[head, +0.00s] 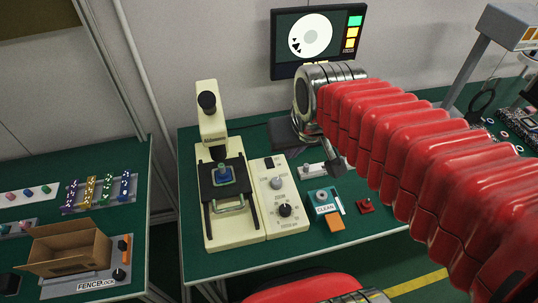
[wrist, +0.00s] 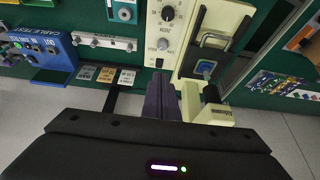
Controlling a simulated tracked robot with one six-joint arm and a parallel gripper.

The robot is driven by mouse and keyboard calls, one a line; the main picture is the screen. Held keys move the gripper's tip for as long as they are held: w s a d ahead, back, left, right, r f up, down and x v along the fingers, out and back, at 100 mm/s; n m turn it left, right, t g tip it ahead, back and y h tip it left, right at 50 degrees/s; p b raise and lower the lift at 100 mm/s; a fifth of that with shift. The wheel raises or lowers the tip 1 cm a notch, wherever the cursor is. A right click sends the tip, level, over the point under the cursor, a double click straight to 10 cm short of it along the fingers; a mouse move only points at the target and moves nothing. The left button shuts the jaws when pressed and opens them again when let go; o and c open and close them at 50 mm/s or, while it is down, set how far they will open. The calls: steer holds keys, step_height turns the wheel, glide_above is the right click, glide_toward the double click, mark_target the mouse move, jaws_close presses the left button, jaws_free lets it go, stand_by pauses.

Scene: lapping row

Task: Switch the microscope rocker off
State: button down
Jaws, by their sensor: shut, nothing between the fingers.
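The microscope (head: 212,165) is cream with a black eyepiece and stands on the green bench. Its cream control box (head: 285,205) adjoins it on the right, with knobs and a small dark rocker (head: 268,162) at the far end. The box (wrist: 170,28) and the rocker (wrist: 158,62) also show in the wrist view. Which way the rocker is tipped is too small to tell. My gripper (wrist: 160,76) is shut and empty, its tips appearing just below the rocker in the wrist view. Contact cannot be told. In the head view my arm's end hangs beyond and right of the box.
A teal CLEAN unit (head: 325,201), an orange pad (head: 335,224) and a small red switch block (head: 365,206) lie right of the box. A monitor (head: 318,42) hangs behind. A cardboard box (head: 68,248) stands on the left bench.

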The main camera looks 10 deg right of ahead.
mark_target(269, 159)
steer(key=w+f+g, duration=0.1)
steer(key=w+f, duration=0.8)
steer(key=w, duration=0.5)
steer(key=shift+w+a, duration=0.15)
steer(key=shift+w, duration=0.15)
steer(key=shift+f, duration=0.2)
steer(key=x, duration=0.9)
steer(key=s+x, duration=0.1)
steer(key=x, duration=0.3)
steer(key=shift+w+f, duration=0.2)
steer(key=shift+f, duration=0.3)
